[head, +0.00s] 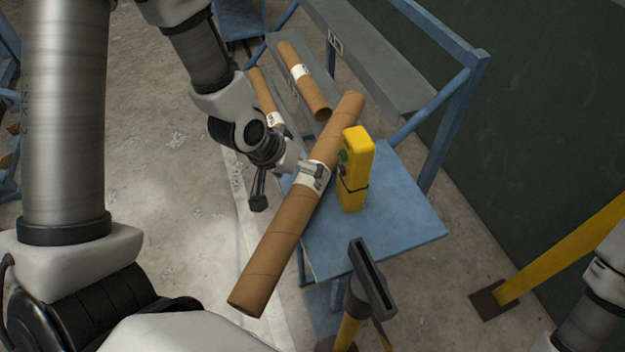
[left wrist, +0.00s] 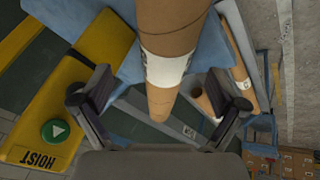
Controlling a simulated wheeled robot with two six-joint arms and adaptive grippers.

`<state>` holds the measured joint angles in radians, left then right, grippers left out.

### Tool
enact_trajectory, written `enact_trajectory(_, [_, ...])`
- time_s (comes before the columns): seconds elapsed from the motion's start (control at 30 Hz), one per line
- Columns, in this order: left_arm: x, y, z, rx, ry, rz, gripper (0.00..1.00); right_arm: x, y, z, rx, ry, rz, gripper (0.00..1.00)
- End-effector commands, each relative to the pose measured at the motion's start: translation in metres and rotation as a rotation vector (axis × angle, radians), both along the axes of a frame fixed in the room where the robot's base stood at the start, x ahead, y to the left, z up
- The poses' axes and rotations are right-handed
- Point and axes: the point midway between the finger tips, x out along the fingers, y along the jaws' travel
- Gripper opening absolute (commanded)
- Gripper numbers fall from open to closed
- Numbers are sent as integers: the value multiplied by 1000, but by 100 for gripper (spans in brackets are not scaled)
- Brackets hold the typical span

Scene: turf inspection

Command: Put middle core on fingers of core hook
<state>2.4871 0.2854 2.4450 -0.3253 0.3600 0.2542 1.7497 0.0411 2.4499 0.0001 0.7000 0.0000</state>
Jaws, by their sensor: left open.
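A long brown cardboard core (head: 275,245) with a white label slants across the blue table, its near end sticking out past the edge. I cannot tell whether it is the middle core. Two more cores, a left one (head: 262,88) and a far one (head: 312,95), lie on the rack behind. My left gripper (head: 288,186) is open at the label of the long core, one finger on each side. In the left wrist view this core (left wrist: 168,20) runs between the open fingers. A dark bracket (head: 372,280) on yellow supports stands in front; I cannot tell whether it is the core hook. My right gripper is out of view.
A yellow hoist control (head: 357,165) with green buttons stands close right of the long core; it reads HOIST in the left wrist view (left wrist: 70,95). The blue table (head: 405,225) is bare at its right. A blue rail (head: 455,125) and a yellow post (head: 560,255) stand to the right.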

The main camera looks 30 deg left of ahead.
Motion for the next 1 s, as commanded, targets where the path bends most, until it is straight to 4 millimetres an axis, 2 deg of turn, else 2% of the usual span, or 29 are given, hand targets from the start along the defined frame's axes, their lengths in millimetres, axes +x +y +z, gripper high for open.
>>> enact_trajectory(0.27, [12,-7,-31,-2,6,-1,97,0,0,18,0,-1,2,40])
enact_trajectory(0.4, [21,-12,-49,-2,1,-1,97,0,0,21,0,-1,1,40])
enact_trajectory(0.63, [22,-12,-52,-4,-1,2,97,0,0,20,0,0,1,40])
enact_trajectory(0.9, [22,-12,-52,-4,-1,2,2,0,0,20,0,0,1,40])
enact_trajectory(1.0, [22,-12,-51,-4,-2,2,1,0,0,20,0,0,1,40])
